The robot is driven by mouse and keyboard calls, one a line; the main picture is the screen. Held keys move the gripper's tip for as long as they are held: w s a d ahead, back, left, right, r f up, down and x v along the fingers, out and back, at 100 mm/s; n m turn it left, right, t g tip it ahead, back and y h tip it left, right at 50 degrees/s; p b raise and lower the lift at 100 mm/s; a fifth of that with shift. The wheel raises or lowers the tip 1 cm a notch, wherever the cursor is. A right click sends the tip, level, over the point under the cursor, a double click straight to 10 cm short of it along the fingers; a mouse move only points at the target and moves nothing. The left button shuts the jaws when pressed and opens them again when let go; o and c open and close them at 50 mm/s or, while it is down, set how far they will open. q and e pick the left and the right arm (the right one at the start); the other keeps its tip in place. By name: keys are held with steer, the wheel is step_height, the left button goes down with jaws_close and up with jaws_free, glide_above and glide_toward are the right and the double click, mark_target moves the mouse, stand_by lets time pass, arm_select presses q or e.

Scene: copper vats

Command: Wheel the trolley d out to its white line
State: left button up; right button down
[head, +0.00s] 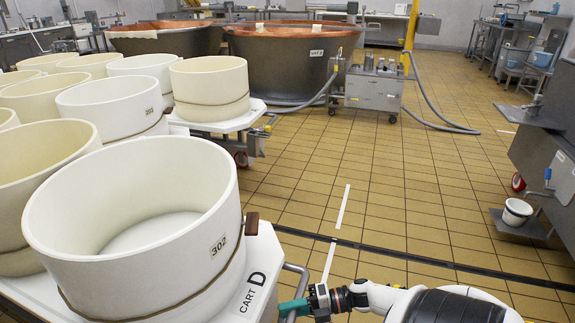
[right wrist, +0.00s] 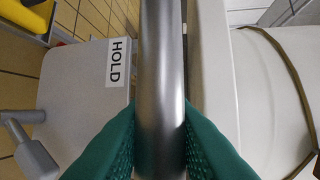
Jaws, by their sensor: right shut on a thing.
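Trolley d (head: 262,268) stands at the front left, its white top marked CART D. It carries a large white round mould (head: 215,262) labelled 302. My right gripper (head: 297,308) is at the trolley's right edge, shut on its metal handle (head: 299,272). In the right wrist view the teal fingers press on both sides of the handle bar (right wrist: 162,85). Two white strips lie on the floor to the right of the trolley: a nearer one (head: 329,262) and a farther one (head: 343,206). I cannot tell which belongs to trolley d. My left gripper is not in view.
Another trolley (head: 222,122) with moulds stands just beyond. A dark floor strip (head: 400,257) crosses the tiles. Copper vats (head: 290,60) and a wheeled pump unit (head: 373,90) with a hose are at the back. Steel equipment and a white bucket (head: 516,211) stand right. The middle floor is clear.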

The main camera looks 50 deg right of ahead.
steer(key=shift+d+f, duration=0.1)
steer(key=shift+f, duration=0.05)
steer(key=c, duration=1.3)
jaws_free()
steer(key=shift+o, duration=0.2)
steer(key=p+v, duration=0.1)
steer(key=v, duration=1.1)
